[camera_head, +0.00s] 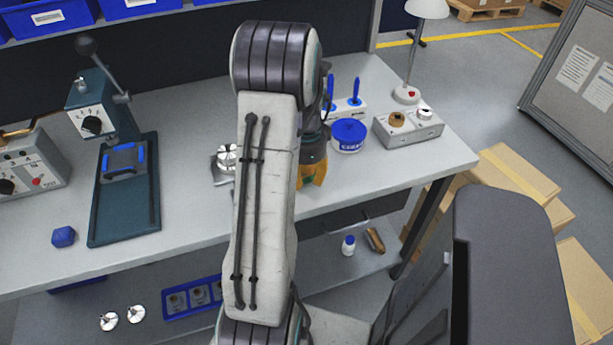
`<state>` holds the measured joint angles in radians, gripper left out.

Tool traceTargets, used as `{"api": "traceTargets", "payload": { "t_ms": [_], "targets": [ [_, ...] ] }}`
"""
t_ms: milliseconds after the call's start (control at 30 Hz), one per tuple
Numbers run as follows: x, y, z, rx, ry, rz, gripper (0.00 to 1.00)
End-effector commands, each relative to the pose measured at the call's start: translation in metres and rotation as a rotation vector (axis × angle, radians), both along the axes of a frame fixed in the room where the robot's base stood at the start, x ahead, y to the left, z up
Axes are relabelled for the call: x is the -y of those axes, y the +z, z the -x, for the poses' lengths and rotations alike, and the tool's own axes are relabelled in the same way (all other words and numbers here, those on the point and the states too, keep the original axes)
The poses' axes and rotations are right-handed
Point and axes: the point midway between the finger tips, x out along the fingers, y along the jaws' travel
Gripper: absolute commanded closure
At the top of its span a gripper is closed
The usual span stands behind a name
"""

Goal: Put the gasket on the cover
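My arm crosses the middle of the view. Its gripper (312,175) points down at the workbench, with orange fingers partly hidden by the arm; I cannot tell whether it is open or shut, or whether it holds anything. A round silver part (227,157), possibly the cover, sits on a grey plate on the bench just left of my arm, which hides part of it. I cannot make out a gasket; it may be hidden behind the arm or gripper.
A lever press (120,190) and blue block (64,237) stand left. A blue tub (348,135), a grey box with knobs (408,127) and a lamp (407,95) stand right of the gripper. The lower shelf holds a blue tray (178,304) and silver parts (135,314).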

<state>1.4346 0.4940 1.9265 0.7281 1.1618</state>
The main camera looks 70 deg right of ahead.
Motion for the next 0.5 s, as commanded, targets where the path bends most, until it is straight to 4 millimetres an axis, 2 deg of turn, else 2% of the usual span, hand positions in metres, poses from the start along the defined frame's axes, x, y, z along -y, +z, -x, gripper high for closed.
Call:
{"api": "traceTargets", "payload": {
  "t_ms": [267,367,500],
  "targets": [
    [0.0,0.003,0.0,0.0,0.0,0.001,0.7],
    [0.001,0.01,0.0,0.0,0.0,0.004,0.7],
    [0.001,0.03,0.0,0.001,0.0,0.005,0.7]
  ]
}}
